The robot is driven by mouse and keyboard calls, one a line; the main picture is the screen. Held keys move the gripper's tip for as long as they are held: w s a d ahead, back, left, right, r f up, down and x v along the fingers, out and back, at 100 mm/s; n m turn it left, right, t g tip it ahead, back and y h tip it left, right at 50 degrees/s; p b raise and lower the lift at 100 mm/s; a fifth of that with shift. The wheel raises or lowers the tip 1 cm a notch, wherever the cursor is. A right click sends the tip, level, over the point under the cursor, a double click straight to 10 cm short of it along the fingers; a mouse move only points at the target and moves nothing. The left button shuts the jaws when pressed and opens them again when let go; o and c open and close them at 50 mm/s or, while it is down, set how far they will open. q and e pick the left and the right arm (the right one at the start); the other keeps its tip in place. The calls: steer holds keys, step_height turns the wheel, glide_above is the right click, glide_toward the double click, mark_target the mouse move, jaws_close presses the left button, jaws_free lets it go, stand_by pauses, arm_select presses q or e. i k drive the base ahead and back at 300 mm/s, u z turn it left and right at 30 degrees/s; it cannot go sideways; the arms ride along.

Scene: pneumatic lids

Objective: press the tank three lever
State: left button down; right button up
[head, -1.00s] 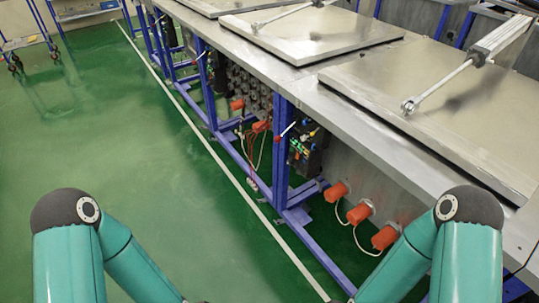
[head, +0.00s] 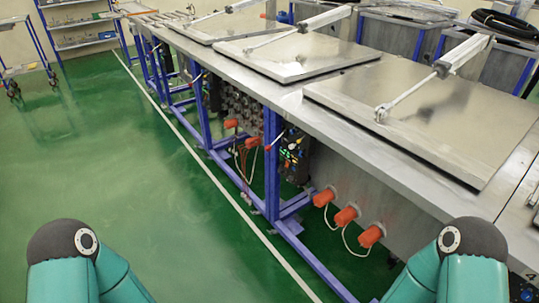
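A row of metal tanks with flat closed lids runs along the right. The nearest full lid (head: 425,115), the middle lid (head: 297,50) and a farther lid (head: 220,25) each have a pneumatic cylinder above. A thin lever with a red tip (head: 268,148) sticks out at the front of the bench beside a dark valve panel (head: 292,158) with small green lights. A black "4" shows at the lower right edge. I cannot tell for sure which tank is three. Both my teal arms enter at the bottom; neither gripper is in view.
Orange caps (head: 346,216) with white cables jut from the tank front. Blue frame legs (head: 272,165) stand below the bench edge. The green floor (head: 110,180) at the left is clear up to a white line. A shelf rack (head: 80,22) stands at the far left.

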mark_target(268, 147)
steer(key=z, duration=0.1)
steer(key=i, duration=0.95)
steer(key=u, duration=0.05)
